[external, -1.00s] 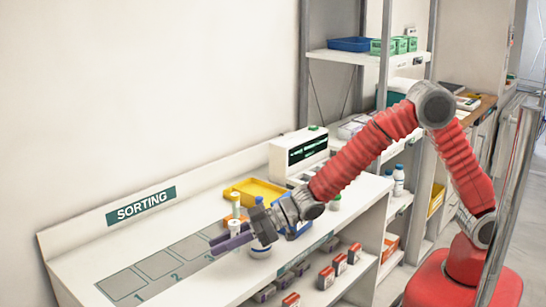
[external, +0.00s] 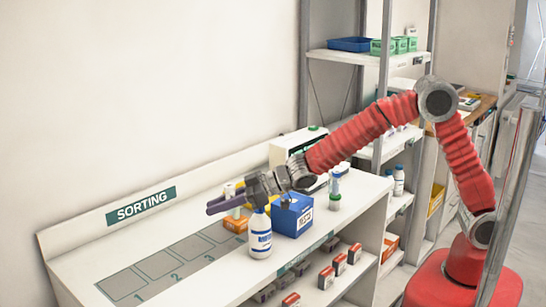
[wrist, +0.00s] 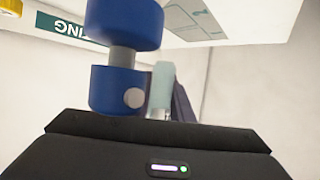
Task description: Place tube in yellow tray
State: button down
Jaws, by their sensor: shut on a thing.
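My gripper (external: 226,203) is shut on the tube (external: 229,191), of which a short pale part shows above the dark fingers in the external view. In the wrist view a pale teal length of the tube (wrist: 162,86) stands between a blue part of my gripper and a dark finger. The gripper is raised above the counter.
A white bottle with a blue label (external: 260,238) stands just below my wrist. A blue box (external: 293,218) is right of it, and an orange box (external: 236,224) lies left. A green-based upright item (external: 335,190) stands farther right.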

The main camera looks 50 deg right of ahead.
jog(key=w+d+m+t+h, duration=0.1)
jog(key=w+d+m+h, duration=0.1)
jog(key=w+d, duration=0.75)
jog(key=w+d+m+t+h, duration=0.1)
jog(key=w+d+m+h, duration=0.3)
jog(key=d, duration=1)
jog(key=w+d+m+t+h, duration=0.1)
jog(key=w+d+t, duration=0.1)
jog(key=w+d, duration=0.8)
notch_tip(320, 180, down, 5)
jog(key=s+d, duration=0.2)
jog(key=shift+s, duration=0.2)
jog(key=shift+f, duration=0.2)
jog(key=shift+f, duration=3)
jog(key=shift+f, duration=0.1)
jog(key=shift+f, duration=1.8)
